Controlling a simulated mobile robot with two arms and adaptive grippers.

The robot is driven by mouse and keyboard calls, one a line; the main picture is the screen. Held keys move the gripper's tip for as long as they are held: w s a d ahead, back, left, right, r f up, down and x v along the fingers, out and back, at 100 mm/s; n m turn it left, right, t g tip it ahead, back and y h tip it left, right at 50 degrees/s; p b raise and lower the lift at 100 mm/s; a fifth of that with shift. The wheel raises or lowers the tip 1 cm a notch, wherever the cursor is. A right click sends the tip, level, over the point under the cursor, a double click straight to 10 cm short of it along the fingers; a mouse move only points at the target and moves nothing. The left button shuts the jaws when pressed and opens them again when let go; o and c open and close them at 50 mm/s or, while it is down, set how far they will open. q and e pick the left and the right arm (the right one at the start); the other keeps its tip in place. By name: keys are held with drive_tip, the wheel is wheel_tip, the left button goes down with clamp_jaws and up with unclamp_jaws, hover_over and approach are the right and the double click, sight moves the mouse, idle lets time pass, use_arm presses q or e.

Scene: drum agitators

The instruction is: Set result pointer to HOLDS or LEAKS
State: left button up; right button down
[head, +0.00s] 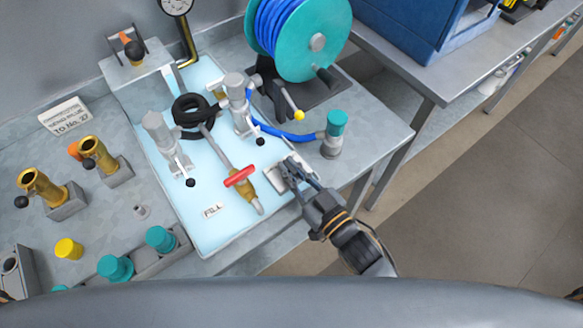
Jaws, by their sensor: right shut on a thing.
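My right gripper (289,172) reaches in from the lower right. Its fingers are shut at a small pale plate (277,183) on the right edge of the light-blue panel. What it grips looks like the result pointer on this plate, but the fingers hide most of it. No HOLDS or LEAKS lettering is readable, so I cannot tell which way the pointer faces. My left gripper is not in view.
Left of the gripper are a red-handled valve (239,176) and clamps with black knobs (242,105). A teal-capped cylinder (334,134) and teal hose reel (305,45) stand close behind. A gauge (176,5) is at the top. Brass fittings (42,187) are at left.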

drive_tip(key=shift+w+d+n+g+y+p, duration=0.1)
drive_tip(key=shift+n+g+y+p, duration=0.55)
drive_tip(key=shift+n+g+y, duration=1.15)
drive_tip(key=shift+g+y, duration=0.1)
drive_tip(key=n+g+y, duration=0.1)
drive_tip(key=n+g, duration=0.1)
drive_tip(key=g, duration=0.1)
drive_tip(key=shift+w+y, duration=0.15)
drive_tip(key=shift+y, duration=0.25)
drive_tip(key=shift+n+g+y+b, duration=0.55)
drive_tip(key=shift+n+g, duration=0.55)
drive_tip(key=shift+g, duration=0.8)
drive_tip(key=c, duration=1.4)
unclamp_jaws()
drive_tip(key=shift+d, duration=0.1)
